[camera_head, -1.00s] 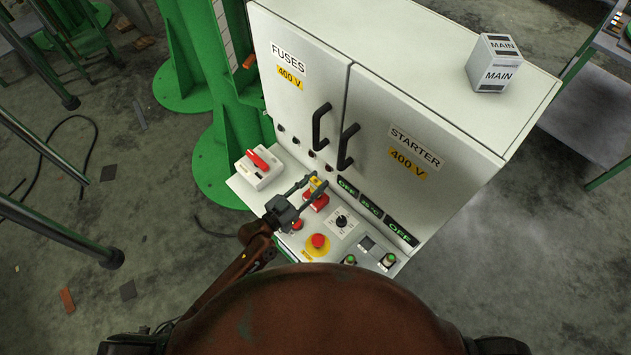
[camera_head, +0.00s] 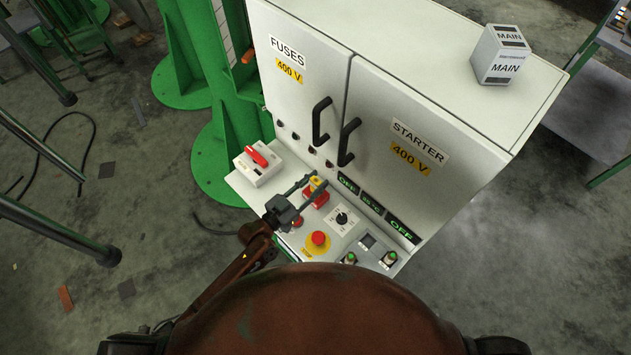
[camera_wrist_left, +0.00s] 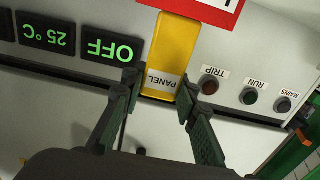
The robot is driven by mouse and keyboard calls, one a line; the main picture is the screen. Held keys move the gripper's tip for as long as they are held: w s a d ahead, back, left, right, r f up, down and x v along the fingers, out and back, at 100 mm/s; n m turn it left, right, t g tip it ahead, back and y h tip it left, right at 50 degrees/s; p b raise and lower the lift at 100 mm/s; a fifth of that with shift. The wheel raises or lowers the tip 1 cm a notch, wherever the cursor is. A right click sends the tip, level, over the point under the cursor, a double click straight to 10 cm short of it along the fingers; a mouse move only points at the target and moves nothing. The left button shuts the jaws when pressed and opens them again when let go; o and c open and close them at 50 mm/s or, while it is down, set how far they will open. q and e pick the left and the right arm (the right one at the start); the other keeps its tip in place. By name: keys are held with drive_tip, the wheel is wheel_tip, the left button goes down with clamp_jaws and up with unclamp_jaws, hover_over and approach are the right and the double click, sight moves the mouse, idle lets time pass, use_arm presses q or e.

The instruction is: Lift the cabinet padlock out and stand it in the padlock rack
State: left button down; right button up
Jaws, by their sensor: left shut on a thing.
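The padlock is a yellow block with a pale label, its lettering upside down in the left wrist view (camera_wrist_left: 172,45). In the head view the padlock (camera_head: 317,183) is small and partly hidden, over the cabinet's sloping control panel. My left gripper (camera_head: 320,179) is shut on the padlock, one finger on each side, as the left wrist view also shows (camera_wrist_left: 160,86). A red block (camera_head: 316,199) sits beside the padlock on the panel. In the left wrist view a red, white-edged part (camera_wrist_left: 205,8) lies against the yellow block. I cannot tell whether the padlock touches the panel. My right gripper is out of view.
The cabinet (camera_head: 400,110) has two doors with dark handles (camera_head: 348,142). A red-handled switch box (camera_head: 257,164), an emergency stop (camera_head: 318,239) and a rotary selector (camera_head: 342,218) crowd the panel. A MAIN box (camera_head: 500,55) stands on top. A green column (camera_head: 225,150) is left.

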use_arm(q)
drive_tip(key=shift+f, duration=0.15)
drive_tip(key=c, duration=1.4)
unclamp_jaws()
drive_tip(key=shift+c, duration=0.2)
drive_tip(key=v, duration=1.2)
